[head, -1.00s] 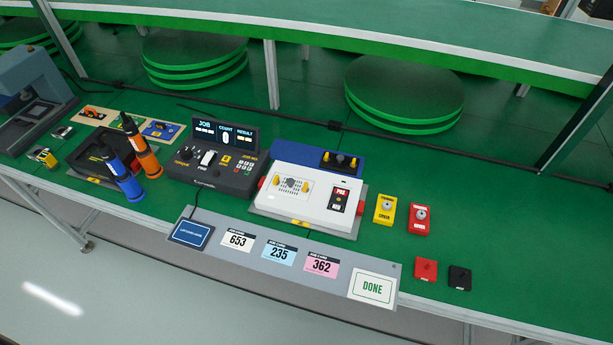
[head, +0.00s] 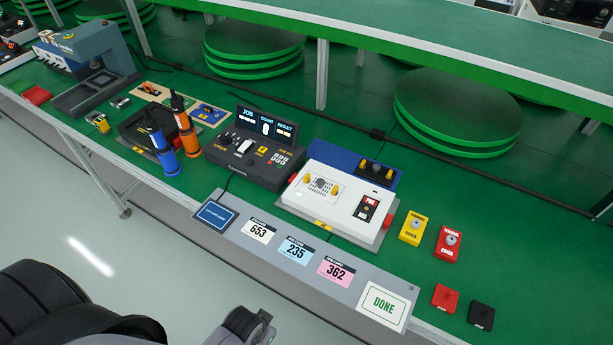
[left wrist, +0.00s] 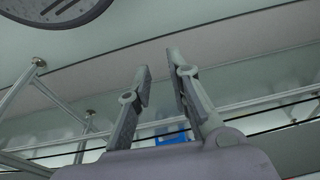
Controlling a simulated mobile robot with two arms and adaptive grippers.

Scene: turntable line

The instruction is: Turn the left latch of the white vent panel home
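The white vent panel (head: 320,184) is on the top of a white machine (head: 345,213) on the green bench, right of centre in the head view. A yellow latch (head: 307,178) is at its left side and another yellow latch (head: 334,197) at its right side. The exact angle of each latch is too small to tell. My left gripper (left wrist: 159,66) shows in the left wrist view with its fingers apart and nothing between them. In the head view my left arm is low at the bottom left, well short of the bench. My right gripper is not in view.
A dark control box (head: 255,150) stands left of the machine, with blue and orange bottles (head: 163,150) beyond it. Yellow (head: 413,227) and red (head: 448,243) button boxes stand to the right. A grey card strip (head: 230,240) runs along the front edge.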

